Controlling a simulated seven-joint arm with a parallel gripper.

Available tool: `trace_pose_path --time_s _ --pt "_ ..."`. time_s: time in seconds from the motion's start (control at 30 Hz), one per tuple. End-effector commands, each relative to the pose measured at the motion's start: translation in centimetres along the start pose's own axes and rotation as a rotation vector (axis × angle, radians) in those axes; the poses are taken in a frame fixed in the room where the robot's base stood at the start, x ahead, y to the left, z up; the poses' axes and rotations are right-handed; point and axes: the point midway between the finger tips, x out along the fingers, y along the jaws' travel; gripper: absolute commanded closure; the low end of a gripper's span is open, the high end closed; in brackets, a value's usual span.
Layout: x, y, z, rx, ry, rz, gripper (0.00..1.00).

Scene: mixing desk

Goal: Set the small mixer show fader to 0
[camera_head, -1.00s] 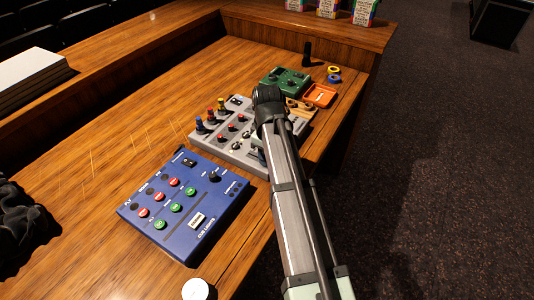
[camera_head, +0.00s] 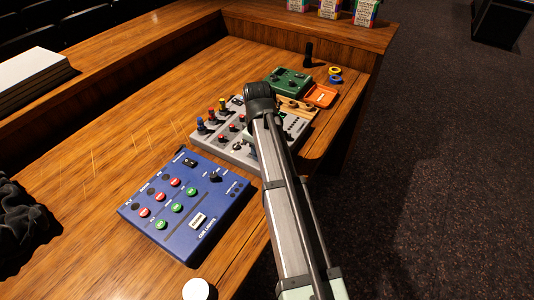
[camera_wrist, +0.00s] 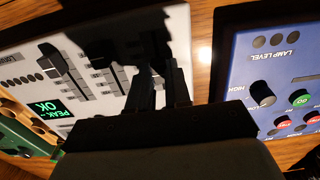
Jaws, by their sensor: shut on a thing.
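The small grey mixer (camera_head: 209,143) sits on the wooden desk, mostly behind my arm in the head view. In the wrist view its pale panel (camera_wrist: 185,25) shows slots with dark fader caps: a large one (camera_wrist: 52,58) at left and a smaller one (camera_wrist: 99,60) nearer the middle. A lit green "PEAK OK" display (camera_wrist: 49,109) is on its left part. My gripper (camera_wrist: 160,72) is over the panel's right part, its dark fingers close together. They are shut on what looks like a fader cap, mostly hidden by the fingers and shadow. I cannot read which fader it is.
A blue cue lights box (camera_head: 185,207) stands close to the mixer in front. A green box (camera_head: 286,83) and an orange tray (camera_head: 320,96) lie beyond it. A black upright post (camera_head: 308,54) stands at the back.

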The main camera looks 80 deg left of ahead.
Motion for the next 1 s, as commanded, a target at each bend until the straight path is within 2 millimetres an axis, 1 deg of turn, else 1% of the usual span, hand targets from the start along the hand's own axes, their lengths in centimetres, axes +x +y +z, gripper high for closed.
trace_pose_path --time_s 0.03,0.1,0.33,0.37,0.6,0.63,0.87,1.0 --pt "-0.05 0.22 -1.07 -0.002 0.000 0.001 1.00" --pt "-0.03 0.11 -1.56 0.000 0.000 0.001 1.00" --pt "-0.02 0.03 -1.43 0.001 0.001 0.001 1.00" --pt "-0.02 0.02 -1.42 0.001 0.001 0.001 0.80" --pt "-0.01 0.01 -1.40 0.000 0.000 0.001 0.57" --pt "-0.01 0.01 -1.40 0.000 0.000 0.001 0.55" --pt "-0.05 0.00 -1.39 0.000 0.000 0.000 0.55" --pt "-0.76 0.03 -1.42 0.000 0.000 0.001 0.55"
